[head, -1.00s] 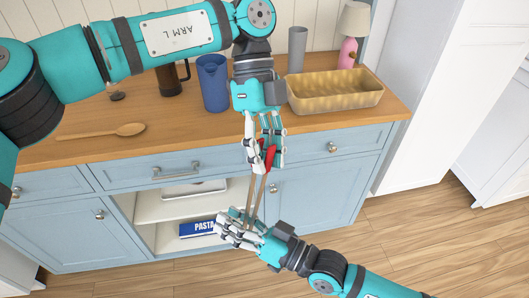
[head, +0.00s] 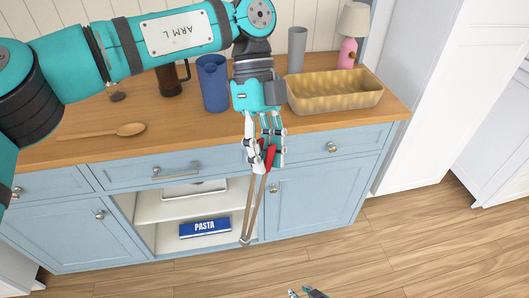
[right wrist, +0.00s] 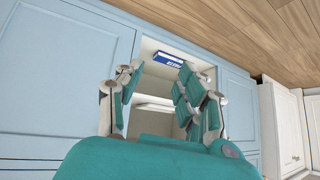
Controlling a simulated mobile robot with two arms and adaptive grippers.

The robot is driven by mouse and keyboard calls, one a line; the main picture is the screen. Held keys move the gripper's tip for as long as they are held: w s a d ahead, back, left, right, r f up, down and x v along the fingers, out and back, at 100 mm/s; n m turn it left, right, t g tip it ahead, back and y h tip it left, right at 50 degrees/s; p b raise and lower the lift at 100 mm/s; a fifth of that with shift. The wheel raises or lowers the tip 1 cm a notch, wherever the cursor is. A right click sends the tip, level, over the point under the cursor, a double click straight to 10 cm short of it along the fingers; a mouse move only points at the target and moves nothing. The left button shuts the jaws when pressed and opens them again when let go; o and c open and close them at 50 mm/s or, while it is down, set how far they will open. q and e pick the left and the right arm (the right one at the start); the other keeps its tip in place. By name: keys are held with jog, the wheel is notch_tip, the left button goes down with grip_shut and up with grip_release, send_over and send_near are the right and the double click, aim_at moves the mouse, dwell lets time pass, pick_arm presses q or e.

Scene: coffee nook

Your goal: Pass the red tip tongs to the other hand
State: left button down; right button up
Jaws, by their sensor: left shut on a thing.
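The red tip tongs (head: 253,205) hang from my left gripper (head: 265,150), with the red tips up between its fingers and the bare metal end pointing down. My left gripper is shut on the tongs near the red tips, in front of the counter edge. My right gripper (head: 307,293) shows only as fingertips at the bottom edge of the head view, well apart from the tongs. In the right wrist view its fingers (right wrist: 158,95) are spread wide with nothing between them.
A wooden counter (head: 160,140) holds a wooden spoon (head: 118,130), a blue pitcher (head: 213,84), a grey cup (head: 297,50), a pink-based lamp (head: 347,53) and a woven basket (head: 335,90). A blue pasta box (head: 205,228) lies in the open cabinet below. The floor in front is clear.

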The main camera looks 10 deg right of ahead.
jog(key=s+d+f+g+h, duration=0.1)
jog(key=s+f, duration=0.3)
jog(key=s, duration=0.5)
jog(key=s+d+f+g+h, duration=0.1)
jog(key=s+d+f+g, duration=0.1)
jog(key=s, duration=0.7)
jog(key=s+d+f+g+h, duration=0.1)
jog(key=s+d+f+g, duration=0.1)
jog(key=s+f+g, duration=0.2)
jog(key=s+f, duration=0.3)
jog(key=s, duration=0.2)
